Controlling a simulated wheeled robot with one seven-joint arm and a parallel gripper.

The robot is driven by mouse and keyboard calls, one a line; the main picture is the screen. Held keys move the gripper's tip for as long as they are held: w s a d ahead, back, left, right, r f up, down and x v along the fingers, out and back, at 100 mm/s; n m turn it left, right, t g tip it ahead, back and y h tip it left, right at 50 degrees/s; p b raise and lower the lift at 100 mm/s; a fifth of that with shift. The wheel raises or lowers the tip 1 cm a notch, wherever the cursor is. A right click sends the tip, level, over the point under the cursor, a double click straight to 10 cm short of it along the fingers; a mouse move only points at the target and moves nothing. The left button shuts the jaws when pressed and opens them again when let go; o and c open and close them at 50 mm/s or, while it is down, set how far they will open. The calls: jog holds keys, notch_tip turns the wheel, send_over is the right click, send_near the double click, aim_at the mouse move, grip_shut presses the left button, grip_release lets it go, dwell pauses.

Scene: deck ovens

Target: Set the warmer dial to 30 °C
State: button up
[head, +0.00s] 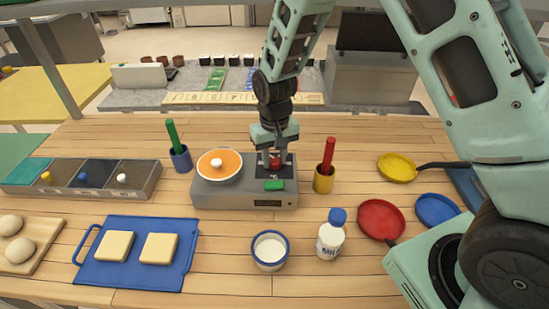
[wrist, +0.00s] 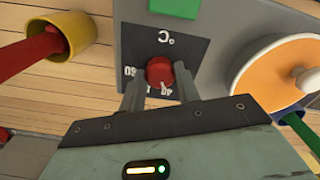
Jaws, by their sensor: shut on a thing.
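The warmer (head: 225,196) is a grey box in the middle of the wooden table, with a small dark display on its front. Its dial (wrist: 159,71) is a red knob on a black panel (wrist: 183,45) marked °C; the panel's numbers are partly hidden by my fingers. My gripper (head: 275,160) points down over the panel, and in the wrist view its two fingers (wrist: 160,92) are shut on the red dial from either side. A green block (head: 274,185) lies at the panel's front edge. The display's reading is too small to make out.
An orange-topped round dish (head: 232,165) with a white knob sits on the warmer's left. A yellow cup (head: 323,184) with a red stick stands close on the right, a blue cup (head: 180,160) on the left. A white bottle (head: 330,240) and bowl (head: 269,262) stand in front.

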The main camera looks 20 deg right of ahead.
aim_at(274, 159)
jog(key=n, duration=0.4)
jog(key=shift+n, duration=2.3)
jog(key=o, duration=1)
jog(key=shift+r, duration=0.1)
notch_tip(274, 159, up, 17)
jog(key=b, duration=0.2)
jog(key=shift+r+b, duration=0.15)
jog(key=shift+b, duration=0.25)
